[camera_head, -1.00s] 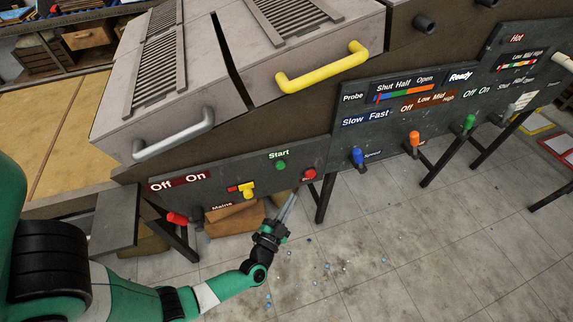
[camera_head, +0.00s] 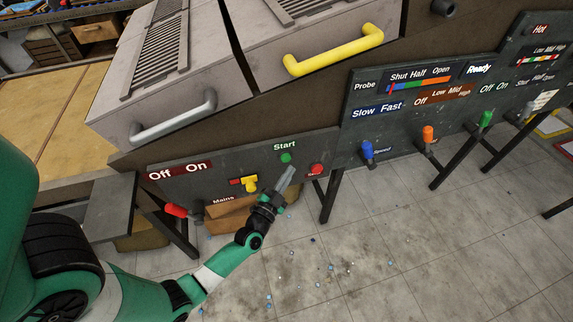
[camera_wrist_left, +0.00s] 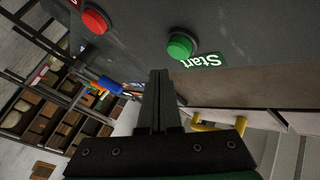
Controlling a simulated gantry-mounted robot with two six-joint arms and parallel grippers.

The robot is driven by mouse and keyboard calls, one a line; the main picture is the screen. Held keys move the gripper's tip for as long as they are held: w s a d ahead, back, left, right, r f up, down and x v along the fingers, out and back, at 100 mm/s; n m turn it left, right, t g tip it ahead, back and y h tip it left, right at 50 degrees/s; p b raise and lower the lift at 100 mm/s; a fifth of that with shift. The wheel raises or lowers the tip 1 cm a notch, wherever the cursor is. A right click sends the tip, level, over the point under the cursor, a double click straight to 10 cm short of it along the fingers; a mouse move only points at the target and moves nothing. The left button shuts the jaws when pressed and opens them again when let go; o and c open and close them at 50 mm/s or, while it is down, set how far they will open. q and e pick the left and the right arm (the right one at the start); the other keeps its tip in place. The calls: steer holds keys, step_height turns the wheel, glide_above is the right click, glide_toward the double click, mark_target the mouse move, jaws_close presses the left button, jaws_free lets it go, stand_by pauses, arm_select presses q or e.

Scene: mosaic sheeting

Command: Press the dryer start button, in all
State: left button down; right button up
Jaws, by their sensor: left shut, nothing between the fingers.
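The green start button (camera_head: 286,158) sits on the dark panel under the white word "Start". It also shows in the left wrist view (camera_wrist_left: 181,46), just beyond and slightly right of the fingertips. My left gripper (camera_head: 287,168) is shut and empty, its fingertips close below the button in the head view. In the left wrist view the closed fingers (camera_wrist_left: 158,74) point toward the panel, and the green button stands clear of them in the picture. Whether the tips touch the panel cannot be told. My right gripper is not in view.
A red button (camera_head: 317,170) is right of the green one. A yellow switch (camera_head: 249,183) and a red lever (camera_head: 176,210) are to the left. Blue (camera_head: 367,149) and orange (camera_head: 428,133) levers stand right. A yellow handle (camera_head: 335,50) is above.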

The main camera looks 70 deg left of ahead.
arm_select(q)
steer(key=shift+a, duration=0.6)
stand_by(1.6)
steer(key=shift+a+b, duration=0.4)
steer(key=shift+a, duration=0.05)
steer(key=shift+w+a+b, duration=0.1)
steer(key=shift+a+b, duration=0.35)
stand_by(0.6)
steer(key=shift+d+p, duration=0.9)
steer(key=shift+p, duration=0.3)
